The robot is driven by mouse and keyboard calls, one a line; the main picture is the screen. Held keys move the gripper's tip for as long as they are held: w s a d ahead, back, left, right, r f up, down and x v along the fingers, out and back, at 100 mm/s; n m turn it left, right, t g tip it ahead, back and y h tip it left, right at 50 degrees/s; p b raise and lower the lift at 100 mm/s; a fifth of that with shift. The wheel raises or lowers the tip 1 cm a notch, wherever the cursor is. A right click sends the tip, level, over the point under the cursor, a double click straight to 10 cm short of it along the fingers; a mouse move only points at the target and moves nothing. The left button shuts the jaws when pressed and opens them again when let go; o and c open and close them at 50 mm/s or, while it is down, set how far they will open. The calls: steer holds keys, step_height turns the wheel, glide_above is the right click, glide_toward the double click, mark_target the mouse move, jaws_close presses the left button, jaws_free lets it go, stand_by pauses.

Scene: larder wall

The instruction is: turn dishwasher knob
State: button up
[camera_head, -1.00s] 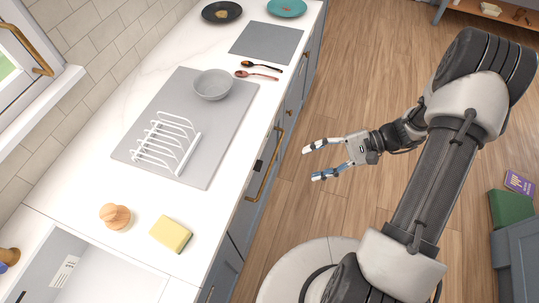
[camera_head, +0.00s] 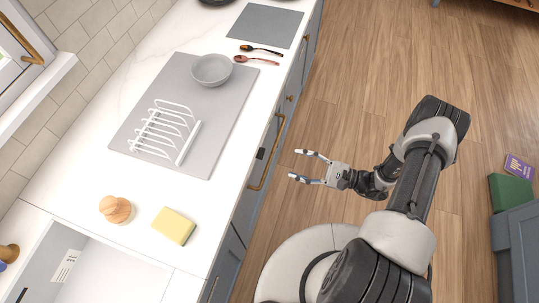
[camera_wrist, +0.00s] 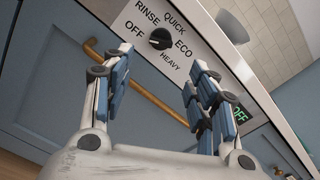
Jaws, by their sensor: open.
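The dishwasher knob (camera_wrist: 160,38) is a small round black dial on a white panel (camera_wrist: 190,55) in the wrist view. The labels OFF, RINSE, QUICK, ECO and HEAVY are around it. A small green display, partly behind my right finger, reads OFF. My gripper (camera_head: 295,165) is open and empty in front of the cabinet fronts in the head view, apart from them. In the wrist view my gripper (camera_wrist: 155,68) has its fingers spread, with the knob above the gap between them. The knob cannot be made out in the head view.
A brass bar handle (camera_wrist: 145,83) runs across the blue front below the panel. The white counter (camera_head: 75,180) holds a grey mat with a white rack and bowl (camera_head: 212,69), spoons, a yellow sponge (camera_head: 174,226) and a wooden-topped brush (camera_head: 116,209). Wood floor (camera_head: 370,60) is clear.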

mark_target(260, 153)
steer(key=b+x, duration=0.1)
steer(key=x, duration=0.9)
steer(key=shift+a, duration=0.2)
steer(key=c, duration=1.1)
